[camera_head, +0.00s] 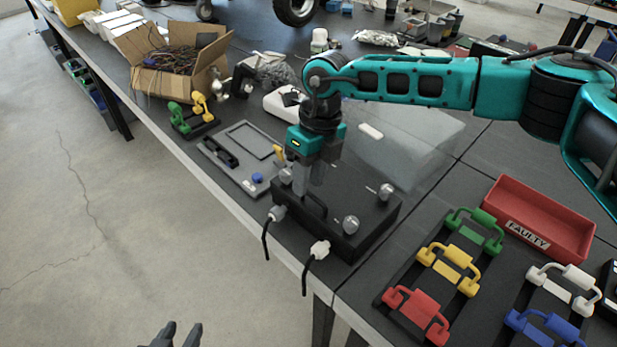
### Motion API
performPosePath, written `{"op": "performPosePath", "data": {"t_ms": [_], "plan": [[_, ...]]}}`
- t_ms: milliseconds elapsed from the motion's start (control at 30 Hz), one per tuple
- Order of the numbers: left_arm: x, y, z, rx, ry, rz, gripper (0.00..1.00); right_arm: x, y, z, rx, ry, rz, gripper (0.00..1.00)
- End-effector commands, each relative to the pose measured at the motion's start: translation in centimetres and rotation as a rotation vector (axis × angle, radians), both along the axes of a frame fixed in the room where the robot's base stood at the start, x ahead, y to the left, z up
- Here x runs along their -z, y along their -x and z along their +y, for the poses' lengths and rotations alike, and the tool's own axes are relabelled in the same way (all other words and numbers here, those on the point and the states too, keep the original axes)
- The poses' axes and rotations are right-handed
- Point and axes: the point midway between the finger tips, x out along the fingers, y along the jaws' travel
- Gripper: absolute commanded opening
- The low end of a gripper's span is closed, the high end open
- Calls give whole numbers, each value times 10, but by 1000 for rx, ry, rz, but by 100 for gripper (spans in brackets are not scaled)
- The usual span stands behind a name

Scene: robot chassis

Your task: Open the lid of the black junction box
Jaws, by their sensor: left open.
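The black junction box (376,217) sits near the table's front edge, and its lid looks closed. A black handle (316,205) and several clear round knobs (351,224) are on its top. My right gripper (308,188) points down over the box's far left part, close to the handle and a knob. Its fingertips are partly lost against the dark lid, so I cannot tell if they touch or hold anything. My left gripper (178,335) is open and empty at the bottom edge, low over the floor and away from the table.
Two white plugs with black cables (319,250) stick out of the box's front. A grey panel (235,160) lies to its left. Coloured handle pieces (448,264) and a red FAULTY tray (540,215) are to the right. A clear cover (415,140) lies behind.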

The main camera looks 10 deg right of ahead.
Motion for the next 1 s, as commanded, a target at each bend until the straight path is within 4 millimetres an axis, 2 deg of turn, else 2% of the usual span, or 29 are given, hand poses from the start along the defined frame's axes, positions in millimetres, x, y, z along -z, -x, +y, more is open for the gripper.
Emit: {"op": "performPosePath", "data": {"t_ms": [133, 400, 767, 1000], "plan": [[0, 0, 0, 0, 0, 0, 43, 7, 1, 2, -1, 0, 0, 36], [0, 0, 0, 1, -1, -1, 43, 8, 1, 2, -1, 0, 0, 35], [-1, -2, 0, 1, 0, -4, 43, 8, 1, 2, 0, 0, 0, 1], [-1, -2, 0, 1, -1, -5, 43, 8, 1, 1, 0, 0, 0, 0]]}}
